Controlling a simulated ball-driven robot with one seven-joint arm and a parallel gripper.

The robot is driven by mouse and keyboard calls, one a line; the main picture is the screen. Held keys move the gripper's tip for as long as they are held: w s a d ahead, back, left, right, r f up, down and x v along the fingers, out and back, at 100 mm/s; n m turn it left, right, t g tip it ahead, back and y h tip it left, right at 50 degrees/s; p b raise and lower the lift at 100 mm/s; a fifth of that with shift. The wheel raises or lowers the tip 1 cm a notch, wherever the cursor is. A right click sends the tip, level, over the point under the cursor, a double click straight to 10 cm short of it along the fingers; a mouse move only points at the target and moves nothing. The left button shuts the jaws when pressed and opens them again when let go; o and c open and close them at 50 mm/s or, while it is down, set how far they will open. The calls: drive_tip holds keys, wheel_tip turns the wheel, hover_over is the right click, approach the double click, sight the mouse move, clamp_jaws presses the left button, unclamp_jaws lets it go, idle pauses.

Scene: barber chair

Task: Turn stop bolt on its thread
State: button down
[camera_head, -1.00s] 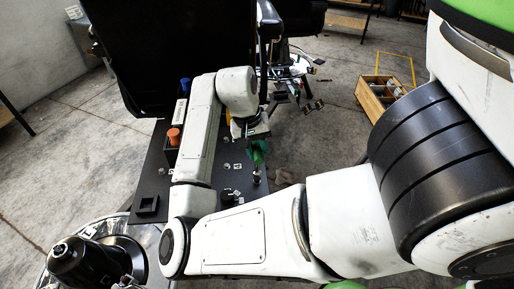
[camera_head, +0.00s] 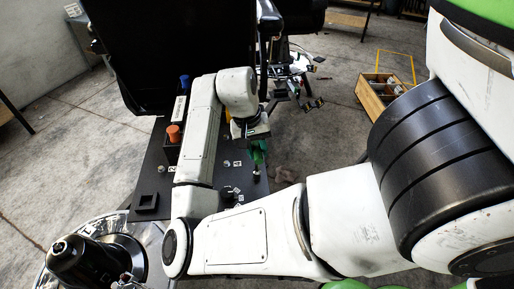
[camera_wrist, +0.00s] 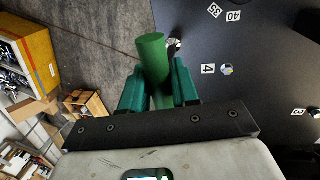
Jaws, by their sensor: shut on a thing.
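My gripper (camera_wrist: 151,86) is shut on an upright green cylinder (camera_wrist: 152,50), with its teal fingers on either side of it. The cylinder stands out past the fingertips. I cannot tell for sure whether this is the stop bolt, and no thread shows. In the head view my gripper (camera_head: 258,150) is a small green shape near the right edge of the black board (camera_head: 148,183). A small dark post (camera_head: 257,174) shows just below the fingers there.
An orange-topped piece (camera_head: 174,132) stands left of my forearm. The barber chair (camera_head: 170,50) rises behind. A wooden crate (camera_head: 377,98) lies on the floor at right.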

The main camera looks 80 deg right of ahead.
drive_tip(key=shift+f, duration=0.15)
idle(0.5)
drive_tip(key=p+v, duration=0.3)
drive_tip(key=shift+s, duration=0.3)
drive_tip(key=shift+s+v, duration=0.2)
drive_tip(key=shift+v, duration=0.8)
